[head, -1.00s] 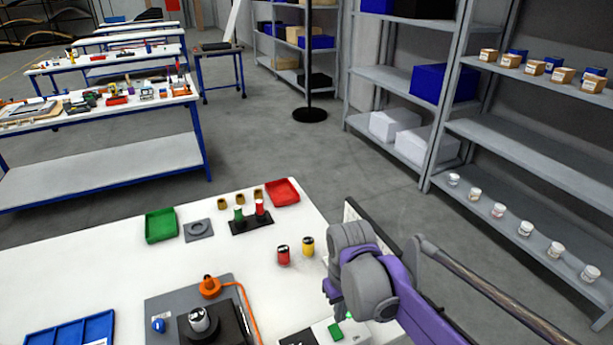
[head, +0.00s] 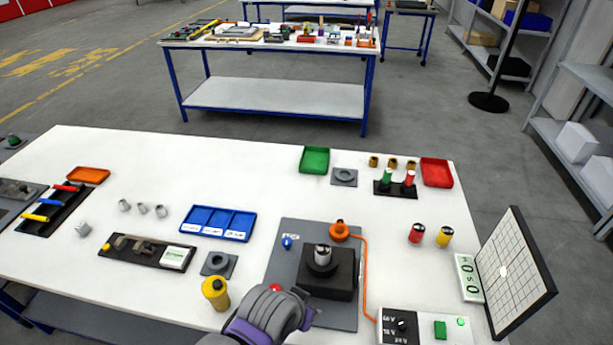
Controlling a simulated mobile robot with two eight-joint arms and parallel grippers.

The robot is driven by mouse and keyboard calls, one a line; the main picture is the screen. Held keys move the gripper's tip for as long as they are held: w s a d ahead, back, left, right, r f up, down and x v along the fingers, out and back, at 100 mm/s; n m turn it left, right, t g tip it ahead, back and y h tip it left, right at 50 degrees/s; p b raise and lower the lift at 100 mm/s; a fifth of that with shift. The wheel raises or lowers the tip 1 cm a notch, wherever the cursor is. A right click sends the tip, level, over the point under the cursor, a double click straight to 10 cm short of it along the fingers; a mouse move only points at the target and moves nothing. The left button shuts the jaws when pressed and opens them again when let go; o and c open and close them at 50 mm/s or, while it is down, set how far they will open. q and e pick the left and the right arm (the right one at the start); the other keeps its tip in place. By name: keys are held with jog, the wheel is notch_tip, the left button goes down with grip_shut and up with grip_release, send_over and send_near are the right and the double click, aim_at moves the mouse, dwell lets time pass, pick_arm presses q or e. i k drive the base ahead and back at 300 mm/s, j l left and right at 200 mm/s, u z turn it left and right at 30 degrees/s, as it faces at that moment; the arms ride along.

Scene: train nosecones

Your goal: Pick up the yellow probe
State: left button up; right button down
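In the head view, a slim yellow rod (head: 36,218), which looks like the yellow probe, lies in a black rack (head: 38,230) at the far left of the white table. A blue rod (head: 50,204) and a red rod (head: 68,188) lie beside it in the same rack. One of my arms, purple and grey, comes in at the bottom centre, well to the right of the rack. I cannot make out either gripper's fingers.
A black device (head: 148,250), a blue tray (head: 217,223) and small grey cylinders (head: 143,209) lie between the rack and my arm. An orange tray (head: 88,175) sits behind the rack. The table's back left is clear.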

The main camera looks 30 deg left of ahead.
aim_at(220, 300)
jog(key=j+u, duration=0.1)
jog(key=u, duration=0.3)
jog(key=j+u, duration=0.15)
jog(key=u, duration=0.3)
jog(key=j+u, duration=0.15)
jog(key=u, duration=0.25)
jog(key=j+u, duration=0.15)
jog(key=u, duration=0.25)
